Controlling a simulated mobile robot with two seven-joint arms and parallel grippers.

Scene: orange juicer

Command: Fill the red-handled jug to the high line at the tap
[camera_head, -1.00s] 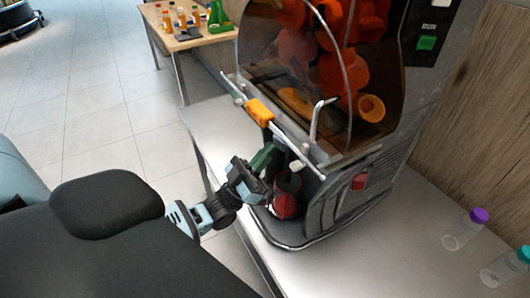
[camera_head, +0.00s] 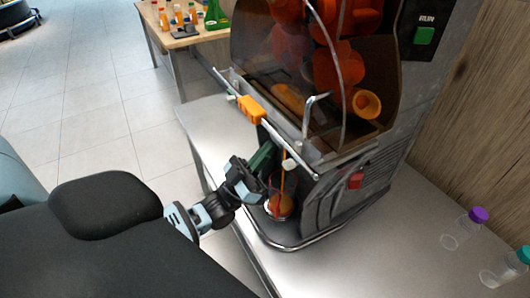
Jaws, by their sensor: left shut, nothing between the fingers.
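The jug (camera_head: 281,206) stands under the tap in the front bay of the juicer (camera_head: 345,190). It is clear and partly hidden by my left gripper, and orange juice shows in its lower part. A thin orange stream runs down into it from the tap (camera_head: 289,164), which has a pale knob. The jug's high line cannot be made out. My left gripper (camera_head: 264,158) is shut and empty, close beside the tap and above the jug's left side; whether it touches the tap is unclear. My right gripper is out of view.
The steel counter (camera_head: 345,262) is bare in front of the juicer. A purple-capped bottle (camera_head: 465,229) and a green-capped bottle (camera_head: 508,268) stand at the right. A wooden table (camera_head: 185,41) with several juice bottles is at the back left.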

